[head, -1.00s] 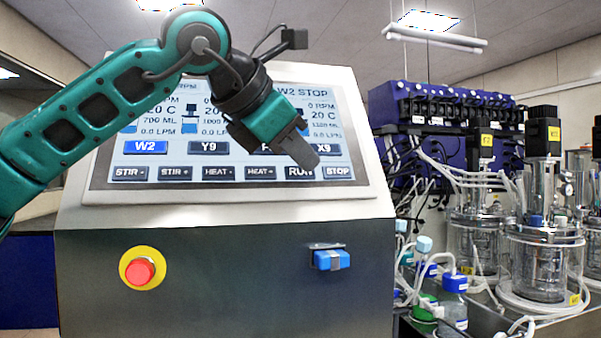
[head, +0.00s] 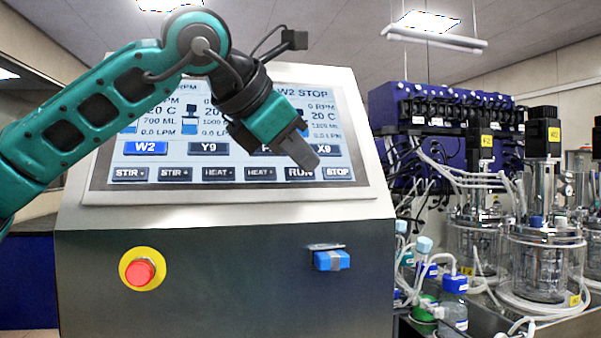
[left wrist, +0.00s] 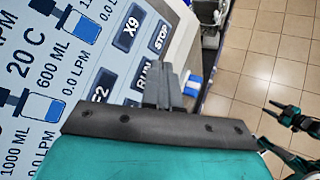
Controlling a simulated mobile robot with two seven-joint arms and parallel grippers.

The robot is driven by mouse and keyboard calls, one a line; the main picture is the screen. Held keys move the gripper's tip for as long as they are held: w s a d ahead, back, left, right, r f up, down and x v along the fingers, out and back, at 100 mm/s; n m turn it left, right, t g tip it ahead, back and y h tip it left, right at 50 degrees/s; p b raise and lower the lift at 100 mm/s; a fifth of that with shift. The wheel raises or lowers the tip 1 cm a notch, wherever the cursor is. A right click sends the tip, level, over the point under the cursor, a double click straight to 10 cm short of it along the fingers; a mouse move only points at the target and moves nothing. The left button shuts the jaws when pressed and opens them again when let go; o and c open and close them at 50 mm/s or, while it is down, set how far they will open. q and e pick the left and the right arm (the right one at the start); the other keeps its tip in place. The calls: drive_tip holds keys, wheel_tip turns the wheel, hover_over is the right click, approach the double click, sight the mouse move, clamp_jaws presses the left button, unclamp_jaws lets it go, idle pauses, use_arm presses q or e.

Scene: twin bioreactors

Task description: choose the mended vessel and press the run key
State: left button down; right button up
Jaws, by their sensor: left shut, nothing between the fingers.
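The control panel's screen (head: 220,140) shows a row of vessel keys. The W2 key (head: 146,148) is lit bright blue, and Y9 (head: 209,148) and X9 (head: 320,148) are dark. The key between them is partly hidden by my left gripper. The header reads W2 STOP. The RUN key (head: 299,173) is in the bottom row, left of STOP (head: 338,173). My left gripper (head: 311,161) is shut and empty, its tips in front of the screen just above RUN. In the left wrist view the fingertips (left wrist: 166,76) overlap RUN (left wrist: 145,72); contact cannot be told.
A red emergency button (head: 140,271) and a blue block (head: 331,260) are on the panel's front. Glass vessels (head: 543,265) with tubing and bottles stand at right. A teal and black arm part, apparently my right one, shows over the tiled floor (left wrist: 260,60) in the wrist view.

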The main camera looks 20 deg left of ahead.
use_arm(q)
drive_tip(key=shift+w+f, duration=0.1)
drive_tip(key=shift+w, duration=0.05)
idle(0.7)
drive_tip(key=shift+w+a+f, duration=0.1)
drive_tip(key=shift+w+a, duration=0.1)
drive_tip(key=shift+w+a+f, duration=0.2)
drive_tip(key=shift+w+f, duration=0.05)
idle(0.8)
idle(0.3)
drive_tip(key=shift+s+d+r, duration=0.4)
drive_tip(key=shift+s+r, duration=0.05)
drive_tip(key=shift+s, duration=0.1)
drive_tip(key=s+d+r, duration=0.2)
drive_tip(key=s, duration=0.1)
drive_tip(key=shift+s+d+r, duration=0.2)
drive_tip(key=shift+s+r, duration=0.05)
drive_tip(key=shift+s, duration=0.05)
idle(0.4)
idle(0.6)
